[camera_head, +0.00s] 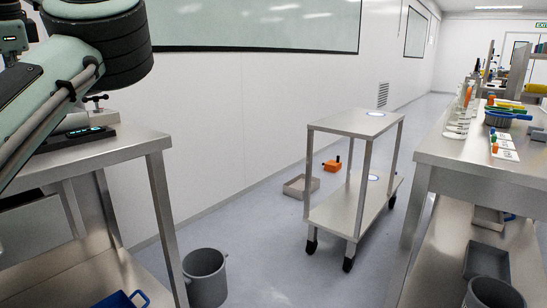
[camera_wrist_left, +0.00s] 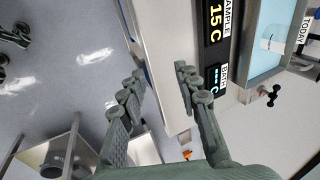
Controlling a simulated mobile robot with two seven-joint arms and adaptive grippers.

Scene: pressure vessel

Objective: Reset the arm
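My left arm (camera_head: 60,80) comes in at the upper left of the head view, over the left steel table. Its gripper is out of that view. In the left wrist view my left gripper (camera_wrist_left: 158,90) is open, its two fingers wide apart with nothing between them. It is beside the bench edge and the device with the yellow "15 C" display (camera_wrist_left: 215,15). A dark green jointed shape (camera_wrist_left: 15,36) at the upper left edge of the wrist view may be my right gripper; it is too small and cut off to tell. No right arm shows in the head view.
A left steel table (camera_head: 95,150) has a grey bucket (camera_head: 205,277) beside it. A steel trolley (camera_head: 352,124) stands mid-floor, with a grey tray (camera_head: 300,187) and orange object (camera_head: 333,164) behind. A right bench (camera_head: 450,158) holds glassware and tools.

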